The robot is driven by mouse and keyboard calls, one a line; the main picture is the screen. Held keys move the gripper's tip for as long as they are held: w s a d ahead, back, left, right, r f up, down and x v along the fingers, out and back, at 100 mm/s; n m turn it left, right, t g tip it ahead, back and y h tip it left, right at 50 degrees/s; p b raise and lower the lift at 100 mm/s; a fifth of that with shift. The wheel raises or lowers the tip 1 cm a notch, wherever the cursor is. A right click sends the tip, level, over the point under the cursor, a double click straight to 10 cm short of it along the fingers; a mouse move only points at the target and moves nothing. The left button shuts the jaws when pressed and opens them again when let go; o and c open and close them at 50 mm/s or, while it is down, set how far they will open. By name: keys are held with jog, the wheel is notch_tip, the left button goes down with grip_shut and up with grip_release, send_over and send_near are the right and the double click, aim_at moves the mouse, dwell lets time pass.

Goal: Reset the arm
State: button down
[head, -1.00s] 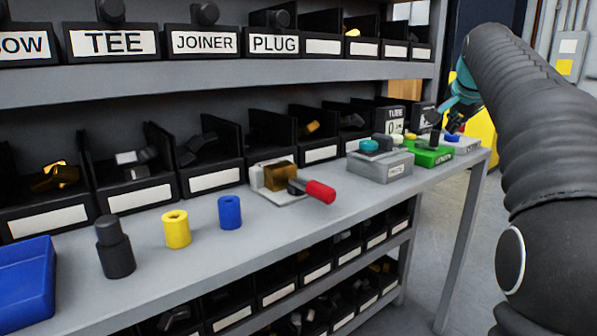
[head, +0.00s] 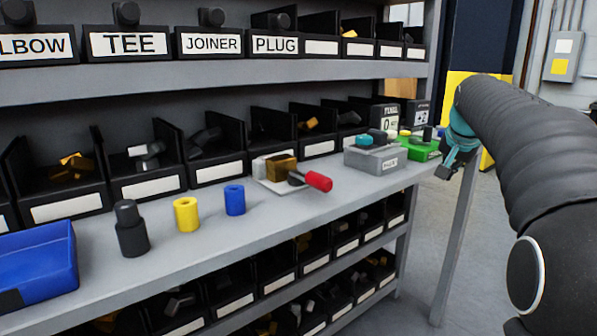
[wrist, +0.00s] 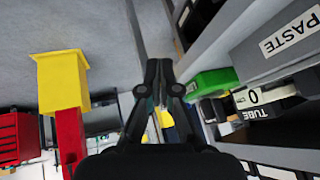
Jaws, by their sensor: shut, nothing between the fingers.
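My gripper (head: 447,172) is at the end of my dark ribbed arm, at the right of the head view. It hangs just off the right end of the grey work shelf (head: 215,220), near the green block (head: 424,150). In the wrist view my gripper (wrist: 159,68) has its dark fingers together with nothing held, over the grey floor. The green block (wrist: 212,82) lies to its right there. A valve with a brass body (head: 281,168) and a red-tipped handle (head: 318,181) sits on a pale plate on the shelf.
Black bins line the back. Floor right of the shelf is clear.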

jog(key=s+a+f+n, duration=0.2)
jog(key=s+a+f, duration=0.4)
jog(key=s, duration=0.5)
jog(key=s+a+f+n+g+y, duration=0.1)
jog(key=s+a+f+n, duration=0.2)
jog(key=s, duration=0.9)
jog(key=s+a+f+n+y, duration=0.1)
jog(key=s+a+f+n, duration=0.2)
jog(key=s+a+f, duration=0.6)
jog(key=shift+s+a+f+g, duration=0.3)
jog(key=shift+s+f, duration=0.35)
jog(key=shift+s, duration=0.85)
